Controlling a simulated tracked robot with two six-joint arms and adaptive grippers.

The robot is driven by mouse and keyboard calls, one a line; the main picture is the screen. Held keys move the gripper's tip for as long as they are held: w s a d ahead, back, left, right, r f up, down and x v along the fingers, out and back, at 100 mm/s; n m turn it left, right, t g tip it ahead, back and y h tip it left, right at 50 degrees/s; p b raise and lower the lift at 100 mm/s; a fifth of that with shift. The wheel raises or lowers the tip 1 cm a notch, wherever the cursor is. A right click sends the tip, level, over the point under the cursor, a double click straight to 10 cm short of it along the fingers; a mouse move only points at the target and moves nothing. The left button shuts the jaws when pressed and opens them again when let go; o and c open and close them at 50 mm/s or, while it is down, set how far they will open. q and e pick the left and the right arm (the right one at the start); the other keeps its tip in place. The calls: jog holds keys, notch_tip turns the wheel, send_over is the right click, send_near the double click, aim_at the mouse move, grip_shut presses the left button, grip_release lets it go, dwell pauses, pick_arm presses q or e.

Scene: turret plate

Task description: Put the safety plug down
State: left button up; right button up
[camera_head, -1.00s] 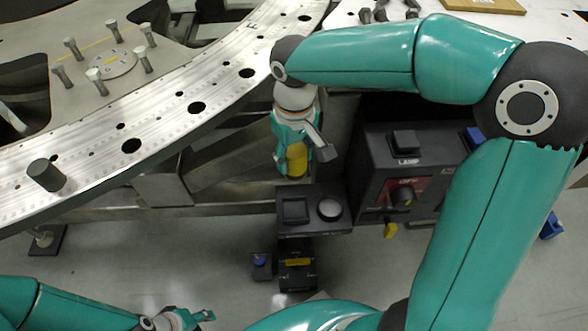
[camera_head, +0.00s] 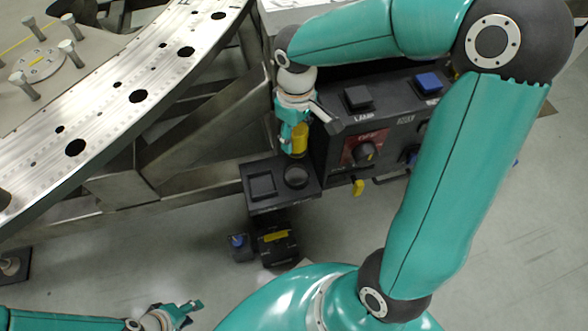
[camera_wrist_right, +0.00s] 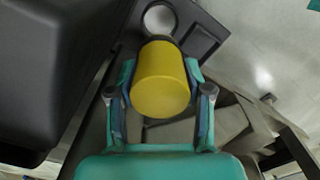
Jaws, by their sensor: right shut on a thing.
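The yellow cylindrical safety plug (camera_head: 300,139) is upright in my right gripper (camera_head: 291,142), beside the front of the dark control box. In the right wrist view, the plug (camera_wrist_right: 162,82) sits between the two fingers of the right gripper (camera_wrist_right: 160,88), which is shut on it. A small dark shelf (camera_head: 282,203) lies just below the plug in the head view, with a round spot (camera_head: 296,176) and a square recess (camera_head: 262,185). The plug's lower end is partly hidden, and I cannot tell whether it touches the shelf. My left gripper (camera_head: 183,311) is low at the bottom edge; its opening is unclear.
The control box (camera_head: 352,126) has a LAMP button (camera_head: 358,97), a blue button (camera_head: 428,82) and a red-plated knob (camera_head: 364,152). The metal turret plate (camera_head: 108,117) curves along the left. A low dark unit with a yellow top (camera_head: 277,240) stands on the floor.

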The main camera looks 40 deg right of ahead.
notch_tip(320, 180, down, 9)
jog(key=shift+r+b, duration=0.1)
jog(key=shift+b, duration=0.95)
pick_arm(q)
jog(key=shift+f+b, duration=0.6)
jog(key=shift+f, duration=1.4)
pick_arm(e)
jog(key=shift+f, duration=2.1)
pick_arm(q)
jog(key=shift+f, duration=0.1)
pick_arm(e)
jog(key=o, duration=1.2)
jog(key=shift+f, duration=0.1)
jog(key=shift+o, duration=0.2)
jog(key=shift+r, duration=0.55)
pick_arm(q)
notch_tip(320, 180, up, 4)
jog(key=p, duration=0.3)
jog(key=shift+p, duration=0.3)
pick_arm(e)
notch_tip(320, 180, up, 11)
jog(key=shift+r, duration=0.1)
